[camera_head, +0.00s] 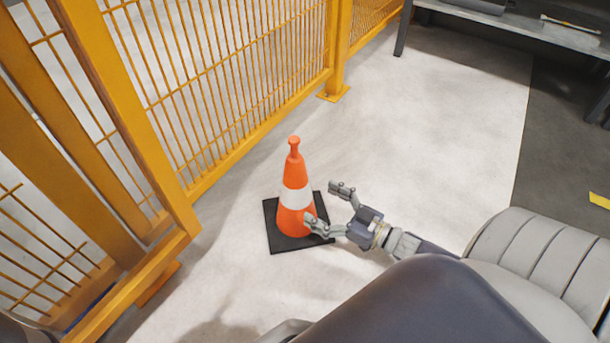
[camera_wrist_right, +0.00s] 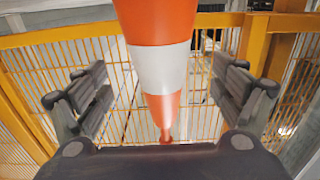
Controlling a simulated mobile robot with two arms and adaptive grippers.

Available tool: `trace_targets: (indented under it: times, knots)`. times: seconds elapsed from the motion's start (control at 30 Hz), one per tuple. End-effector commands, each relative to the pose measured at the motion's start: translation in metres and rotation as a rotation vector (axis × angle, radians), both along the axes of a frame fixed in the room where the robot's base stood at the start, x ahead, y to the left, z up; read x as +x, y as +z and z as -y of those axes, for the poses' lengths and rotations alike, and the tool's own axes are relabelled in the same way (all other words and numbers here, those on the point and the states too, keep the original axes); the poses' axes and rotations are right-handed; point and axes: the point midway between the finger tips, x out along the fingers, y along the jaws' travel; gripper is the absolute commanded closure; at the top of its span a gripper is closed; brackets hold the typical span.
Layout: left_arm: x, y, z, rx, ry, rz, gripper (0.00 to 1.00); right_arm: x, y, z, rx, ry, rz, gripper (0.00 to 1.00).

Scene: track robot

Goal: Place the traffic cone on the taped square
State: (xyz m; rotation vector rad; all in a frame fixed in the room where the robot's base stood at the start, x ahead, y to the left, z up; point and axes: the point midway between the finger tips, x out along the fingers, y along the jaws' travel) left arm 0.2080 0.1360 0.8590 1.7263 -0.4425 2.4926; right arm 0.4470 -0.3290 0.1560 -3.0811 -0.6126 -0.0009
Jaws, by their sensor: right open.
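The orange traffic cone (camera_head: 295,170) with a white band and a black square base stands upright on the pale floor near the yellow fence. My right gripper (camera_head: 324,205) is open just to the right of the cone, its lower finger overlapping the lower part of the cone in the head view. In the right wrist view the cone (camera_wrist_right: 163,70) appears inverted between the two spread fingers; I see no clear grip on it. A yellow tape strip (camera_head: 600,201) shows on the dark floor at the right edge; no full taped square is visible. My left gripper is not in view.
Yellow mesh fencing (camera_head: 230,75) runs along the left and behind the cone. A grey bench (camera_head: 540,28) with items on it stands at the top right. The pale floor (camera_head: 450,130) between the cone and the dark floor strip is clear.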

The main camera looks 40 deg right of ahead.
Motion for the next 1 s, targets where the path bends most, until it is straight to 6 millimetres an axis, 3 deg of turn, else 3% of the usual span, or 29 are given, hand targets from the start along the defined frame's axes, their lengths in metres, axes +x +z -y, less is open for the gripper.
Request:
trace_targets:
  times: [0.1,0.3,1.0]
  knots:
    - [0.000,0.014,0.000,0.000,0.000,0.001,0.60,-0.020,0.003,0.008,0.001,-0.002,-0.004,0.12]
    - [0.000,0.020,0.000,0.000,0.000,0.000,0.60,-0.037,0.001,0.015,0.000,-0.001,0.000,0.12]
    - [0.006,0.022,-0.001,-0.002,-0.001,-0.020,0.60,-0.038,0.007,0.016,0.000,0.000,0.001,0.12]
